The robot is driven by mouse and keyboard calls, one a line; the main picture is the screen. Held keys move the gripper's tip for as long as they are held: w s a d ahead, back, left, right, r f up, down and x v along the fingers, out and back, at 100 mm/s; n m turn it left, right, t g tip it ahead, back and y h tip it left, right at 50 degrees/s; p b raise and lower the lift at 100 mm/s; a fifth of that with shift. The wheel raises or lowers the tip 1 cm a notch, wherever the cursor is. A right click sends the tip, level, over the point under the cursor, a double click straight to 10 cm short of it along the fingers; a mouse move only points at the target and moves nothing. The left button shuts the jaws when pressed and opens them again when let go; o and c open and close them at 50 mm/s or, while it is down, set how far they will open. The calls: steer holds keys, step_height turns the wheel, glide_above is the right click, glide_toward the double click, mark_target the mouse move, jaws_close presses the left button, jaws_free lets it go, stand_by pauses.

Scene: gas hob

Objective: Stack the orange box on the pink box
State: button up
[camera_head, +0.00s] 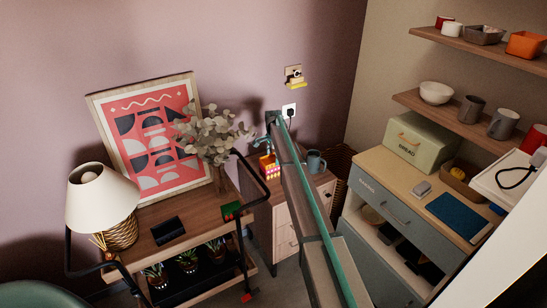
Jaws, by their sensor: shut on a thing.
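The orange box (265,161) is small in the head view, on the wooden-topped cabinet's side of the scene, just left of my arm. The pink box (271,171), with yellow patches on it, shows directly below the orange one. My gripper (264,150) hangs from the arm's far end over the boxes and is shut on the orange box. The orange box appears at or just above the pink box's top; whether they touch is too small to tell. My arm hides the area right of the boxes.
A blue-grey mug (315,162) stands on the cabinet (324,180) right of my arm. Left is a trolley (200,222) with a lamp (101,203), framed picture (150,140) and leafy vase (214,135). Right is a counter with a bread bin (421,142).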

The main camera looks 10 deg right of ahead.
mark_target(274, 161)
steer(key=shift+f, duration=0.1)
steer(key=o, duration=1.2)
step_height(274, 161, up, 12)
steer(key=b, duration=0.4)
